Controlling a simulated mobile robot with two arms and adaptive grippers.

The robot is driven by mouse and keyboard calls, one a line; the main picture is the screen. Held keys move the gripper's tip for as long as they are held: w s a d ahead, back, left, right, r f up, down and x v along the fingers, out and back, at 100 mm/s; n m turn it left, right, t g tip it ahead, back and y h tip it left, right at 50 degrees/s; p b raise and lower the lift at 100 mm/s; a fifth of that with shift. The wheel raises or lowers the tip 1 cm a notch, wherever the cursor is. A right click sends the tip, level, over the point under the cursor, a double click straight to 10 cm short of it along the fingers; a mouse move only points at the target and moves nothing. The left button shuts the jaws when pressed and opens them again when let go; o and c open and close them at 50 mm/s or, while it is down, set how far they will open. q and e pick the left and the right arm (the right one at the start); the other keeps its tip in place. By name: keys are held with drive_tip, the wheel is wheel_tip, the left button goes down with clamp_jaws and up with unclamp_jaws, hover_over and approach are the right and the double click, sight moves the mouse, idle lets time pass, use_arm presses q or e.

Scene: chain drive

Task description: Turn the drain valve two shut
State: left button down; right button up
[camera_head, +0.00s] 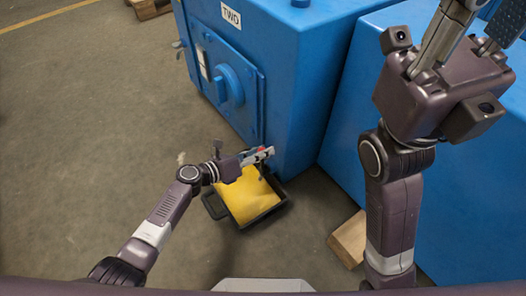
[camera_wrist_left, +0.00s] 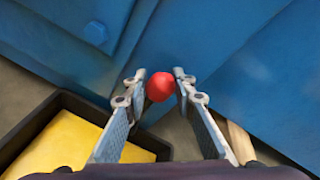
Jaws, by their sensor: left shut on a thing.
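The drain valve shows as a red knob (camera_wrist_left: 160,87) low on the blue cabinet marked TWO (camera_head: 231,15). My left gripper (camera_head: 262,154) reaches in low at the cabinet's bottom corner and is shut on the red knob. In the left wrist view the knob sits between the two fingertips (camera_wrist_left: 161,84). A bit of red also shows at the fingers in the head view. The valve's stem and body are hidden, so I cannot tell its angle. My right gripper (camera_head: 480,22) is raised at the upper right, fingers apart, tips cut off by the frame edge.
A black tray (camera_head: 262,214) with a yellow bottom stands on the floor below my left gripper. A second blue cabinet (camera_head: 455,215) stands to the right. A wooden block (camera_head: 347,240) lies on the floor by it. The floor at the left is clear.

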use_arm(q)
drive_tip(key=shift+f, duration=0.1)
drive_tip(key=c, duration=1.6)
unclamp_jaws()
drive_tip(key=v, duration=1.2)
drive_tip(key=shift+w+a, duration=0.1)
